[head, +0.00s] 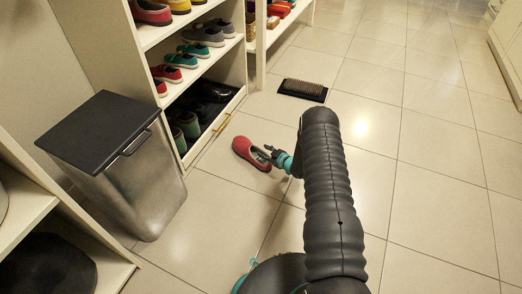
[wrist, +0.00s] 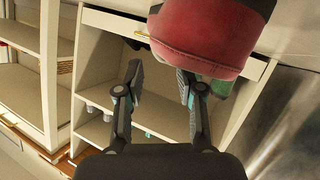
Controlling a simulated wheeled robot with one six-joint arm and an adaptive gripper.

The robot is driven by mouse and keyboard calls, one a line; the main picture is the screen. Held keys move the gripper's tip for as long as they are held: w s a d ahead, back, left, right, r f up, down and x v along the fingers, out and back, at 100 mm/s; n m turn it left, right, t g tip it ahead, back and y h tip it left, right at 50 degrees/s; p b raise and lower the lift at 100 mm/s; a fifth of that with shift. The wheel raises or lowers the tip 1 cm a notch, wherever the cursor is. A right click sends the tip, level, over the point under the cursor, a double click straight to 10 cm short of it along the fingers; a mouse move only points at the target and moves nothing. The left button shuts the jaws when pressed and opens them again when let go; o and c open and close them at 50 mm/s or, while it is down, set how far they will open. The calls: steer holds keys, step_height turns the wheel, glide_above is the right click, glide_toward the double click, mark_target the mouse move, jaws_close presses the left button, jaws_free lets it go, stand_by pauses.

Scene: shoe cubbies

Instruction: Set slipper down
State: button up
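The slipper (head: 251,153) is red with a grey inside. In the head view it is low over or on the tiled floor, in front of the cubby; I cannot tell whether its whole sole touches the tiles. My gripper (head: 271,153) is at its right end. In the wrist view the slipper (wrist: 208,40) fills the top middle, cut off by the frame edge. My gripper (wrist: 158,78) has its two fingers spread with an empty gap between them. The right fingertip overlaps the slipper's edge; contact is unclear.
The shoe cubby (head: 246,70) stands behind, holding several shoes, with a gold-handled bottom front. A metal bin with a dark lid (head: 99,133) stands at left. A brush-like mat (head: 303,90) lies on the floor ahead. The tiles at right are clear.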

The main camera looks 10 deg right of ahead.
steer(key=v, duration=0.8)
steer(key=w+d+r+m+h, duration=0.1)
steer(key=w+r+h, duration=0.1)
steer(key=r, duration=0.7)
steer(key=w+d+r+h, duration=0.2)
steer(key=w+r, duration=0.1)
steer(key=r, duration=0.6)
steer(key=s+r+m+g+h, duration=0.1)
steer(key=s+r+m+h, duration=0.15)
steer(key=r, duration=0.65)
steer(key=s+r+m+g+h, duration=0.1)
steer(key=s+r, duration=0.3)
steer(key=r, duration=0.6)
steer(key=s+a+r+m+g+h, duration=0.1)
steer(key=s+a+r+m, duration=0.1)
steer(key=s+r, duration=0.5)
steer(key=s+a+r+m+g+h, duration=0.1)
steer(key=s+a+r, duration=0.1)
steer(key=s+r, duration=0.5)
steer(key=s+a+m+g+y, duration=0.1)
steer(key=s+a, duration=0.2)
steer(key=s, duration=1)
steer(key=s+a+m+g+y, duration=0.1)
steer(key=s+a, duration=0.2)
steer(key=s, duration=1)
steer(key=shift+a+f+g+p, duration=0.25)
steer(key=shift+a+g+p, duration=0.05)
steer(key=shift+a+p, duration=0.1)
